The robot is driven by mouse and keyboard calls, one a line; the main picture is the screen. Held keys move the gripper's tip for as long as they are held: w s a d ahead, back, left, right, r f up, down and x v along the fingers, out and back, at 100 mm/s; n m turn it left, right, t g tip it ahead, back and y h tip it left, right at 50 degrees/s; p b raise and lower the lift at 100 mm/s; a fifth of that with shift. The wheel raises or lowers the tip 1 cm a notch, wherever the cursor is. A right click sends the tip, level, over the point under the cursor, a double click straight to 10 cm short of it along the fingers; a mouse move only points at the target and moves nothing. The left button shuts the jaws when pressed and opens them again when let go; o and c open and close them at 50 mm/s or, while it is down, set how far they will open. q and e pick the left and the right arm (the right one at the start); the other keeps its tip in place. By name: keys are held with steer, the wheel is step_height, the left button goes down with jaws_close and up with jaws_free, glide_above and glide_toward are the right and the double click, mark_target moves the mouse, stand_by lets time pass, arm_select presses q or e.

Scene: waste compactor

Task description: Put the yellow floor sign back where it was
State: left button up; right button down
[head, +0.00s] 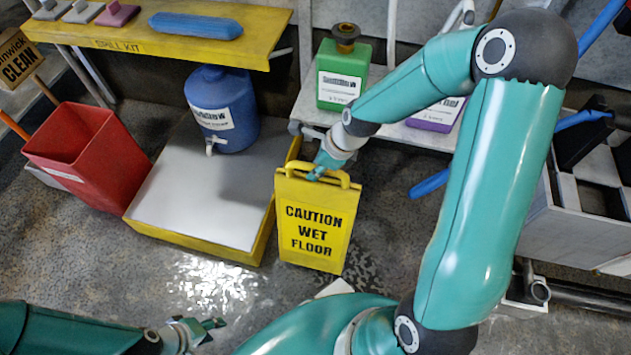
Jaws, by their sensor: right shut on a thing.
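The yellow floor sign (314,225) reads "CAUTION WET FLOOR" and stands about upright in the middle of the head view. It is beside the right side of a low yellow-edged platform. My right gripper (323,170) is shut on the sign's top handle, with the arm reaching in from the right. I cannot tell whether the sign's lower edge touches the floor. My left gripper (212,327) is low at the bottom left, away from the sign, with its fingers apart and nothing between them.
The white-topped platform (195,200) holds a blue drum (222,120) with a tap. A red bin (85,150) stands to its left. A green jug (342,80) sits on a rack behind the sign. Wet, shiny floor (215,285) lies in front of the platform. A grey cart (575,235) is at right.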

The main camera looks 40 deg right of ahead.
step_height(320, 180, down, 4)
steer(key=shift+f+b, duration=0.15)
steer(key=shift+b, duration=0.9)
steer(key=c, duration=1.1)
jaws_free()
